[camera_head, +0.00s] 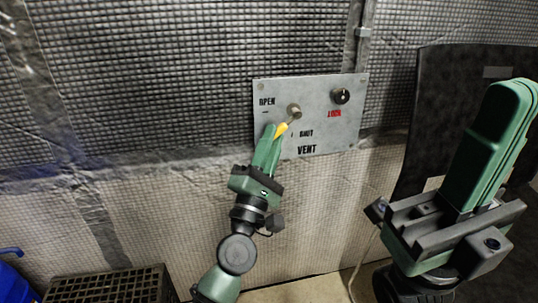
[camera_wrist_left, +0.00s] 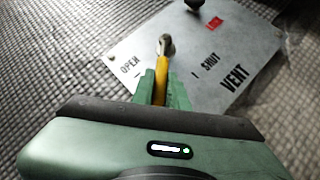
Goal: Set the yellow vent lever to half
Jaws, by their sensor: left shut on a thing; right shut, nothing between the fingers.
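The yellow vent lever (camera_head: 282,129) is on a grey panel (camera_head: 320,135) on the wall. It runs from a round pivot (camera_head: 294,111) down and to the left in the head view, between the OPEN and SHUT marks. My left gripper (camera_head: 271,142) is shut on the lever's yellow handle. In the left wrist view the yellow lever (camera_wrist_left: 160,79) lies between the green fingers (camera_wrist_left: 160,90), its outer end partly hidden. My right gripper (camera_head: 508,95) is shut and empty, raised at the right, away from the panel.
A black knob (camera_head: 341,96) with a red LOCK label sits at the panel's upper right. A dark board (camera_head: 440,110) stands at the right, behind my right gripper. A black crate (camera_head: 110,288) and a blue object (camera_head: 12,275) are at the lower left.

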